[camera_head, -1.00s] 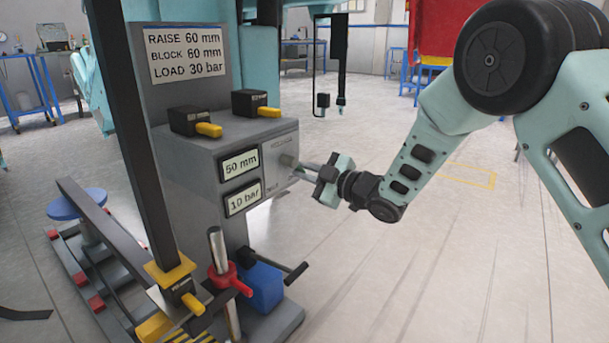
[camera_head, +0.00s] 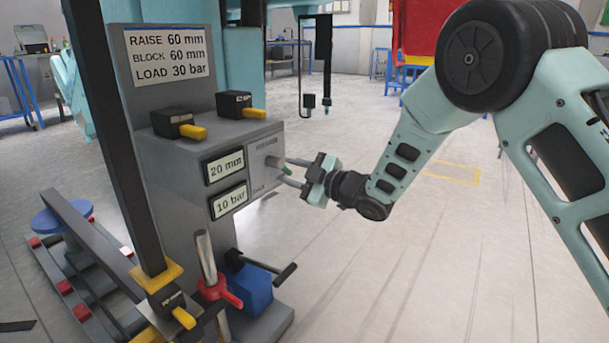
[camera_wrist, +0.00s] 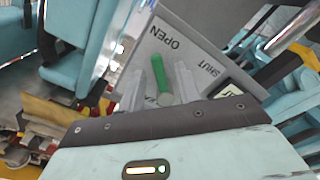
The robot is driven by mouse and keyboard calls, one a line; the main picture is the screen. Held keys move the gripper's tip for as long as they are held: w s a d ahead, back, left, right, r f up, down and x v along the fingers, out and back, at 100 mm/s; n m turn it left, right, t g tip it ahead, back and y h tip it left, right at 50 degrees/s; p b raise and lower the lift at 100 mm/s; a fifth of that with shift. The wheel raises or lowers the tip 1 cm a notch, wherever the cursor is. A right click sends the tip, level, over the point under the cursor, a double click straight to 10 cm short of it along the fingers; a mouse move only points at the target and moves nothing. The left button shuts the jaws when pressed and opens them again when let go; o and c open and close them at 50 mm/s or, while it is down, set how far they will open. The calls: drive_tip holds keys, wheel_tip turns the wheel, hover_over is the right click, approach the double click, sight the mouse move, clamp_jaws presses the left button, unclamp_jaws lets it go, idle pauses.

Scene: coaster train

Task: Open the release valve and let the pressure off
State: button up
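The release valve's green handle (camera_wrist: 159,75) sits on the grey valve panel (camera_wrist: 215,45) between the words OPEN and SHUT, its free end toward OPEN. In the head view the valve handle (camera_head: 285,168) is small at the panel's right face. My gripper (camera_wrist: 160,85) is open, one finger on each side of the handle with gaps showing; it also shows in the head view (camera_head: 289,171). The upper display (camera_head: 225,166) reads 20 mm and the lower display (camera_head: 230,202) reads 10 bar.
A sign (camera_head: 166,67) reads RAISE 60 mm, BLOCK 60 mm, LOAD 30 bar. Two black boxes with yellow levers (camera_head: 193,132) sit on the console. A red clamp (camera_head: 220,291) and a blue block (camera_head: 248,287) are below. The floor (camera_head: 400,270) to the right is clear.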

drive_tip(key=p+v, duration=0.4)
drive_tip(key=v, duration=1.3)
drive_tip(key=shift+p, duration=0.3)
drive_tip(key=s+r+m+g+h, duration=0.1)
drive_tip(key=s+m+g+h, duration=0.35)
drive_tip(key=s, duration=0.65)
drive_tip(key=s+a+r+m+g+h+p, duration=0.1)
drive_tip(key=s+m+g+h, duration=0.3)
drive_tip(key=s, duration=0.6)
drive_tip(key=s+r+m+g+h, duration=0.15)
drive_tip(key=s+m+h, duration=0.3)
drive_tip(key=s, duration=0.65)
wheel_tip(320, 180, up, 37)
drive_tip(key=n+g+p, duration=0.1)
drive_tip(key=p, duration=3.7)
drive_tip(key=shift+s+h, duration=0.2)
drive_tip(key=shift+h, duration=0.1)
